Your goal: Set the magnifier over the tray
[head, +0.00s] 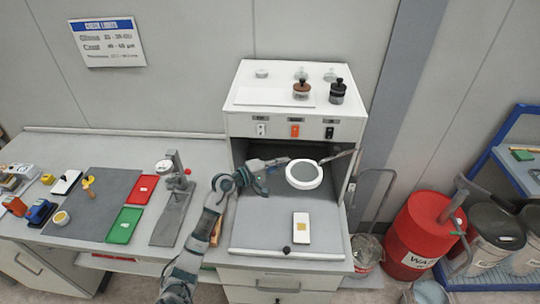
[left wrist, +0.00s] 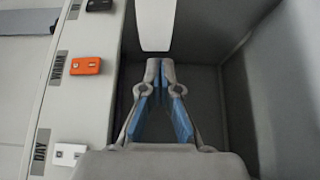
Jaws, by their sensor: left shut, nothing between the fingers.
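The magnifier (head: 304,174) is a round white-rimmed disc on a jointed arm inside the open bay of the white cabinet. It hangs above a grey pull-out surface with a dark front knob, which may be the tray (head: 262,237). A white block (head: 301,228) with a yellow square lies on that surface. My left gripper (head: 280,162) is just left of the magnifier's rim, inside the bay. In the left wrist view its fingers (left wrist: 160,64) are shut and empty. A white piece (left wrist: 155,25) appears just beyond the tips; I cannot tell whether they touch. My right gripper is out of view.
The cabinet front (head: 295,127) carries white, orange and black switches above the bay. Its side walls are close around my left gripper. Red (head: 141,189) and green (head: 124,225) trays and a stand (head: 174,215) are on the left bench. A red drum (head: 415,235) stands right.

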